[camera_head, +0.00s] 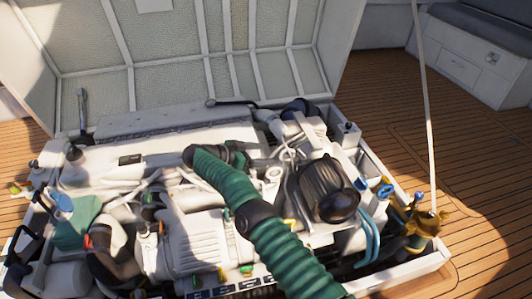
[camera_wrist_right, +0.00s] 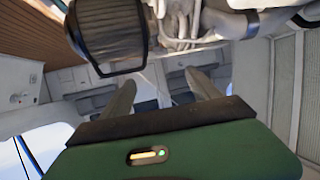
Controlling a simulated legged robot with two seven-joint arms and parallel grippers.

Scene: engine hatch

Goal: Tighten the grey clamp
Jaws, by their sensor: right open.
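My right arm reaches in from the bottom in a ribbed green sleeve, and my right gripper (camera_head: 240,155) is at its far end, above the middle of the engine. In the wrist view, the right gripper's two grey fingers (camera_wrist_right: 160,78) stand apart with nothing between them. The engine (camera_head: 195,245) sits in the open hatch, with a black ribbed air filter (camera_head: 325,190) to the right of the gripper. The filter also shows in the wrist view (camera_wrist_right: 108,30), beside pale pipes and fittings (camera_wrist_right: 182,18). I cannot single out the grey clamp in either view. My left gripper is not in view.
The raised hatch lid (camera_head: 180,75) stands behind the engine. Hoses and pipes crowd the bay, with blue hoses (camera_head: 368,235) at right. A yellow-brass fitting (camera_head: 425,222) with a pale rod stands at the right rim. Wooden deck (camera_head: 480,215) is clear beyond.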

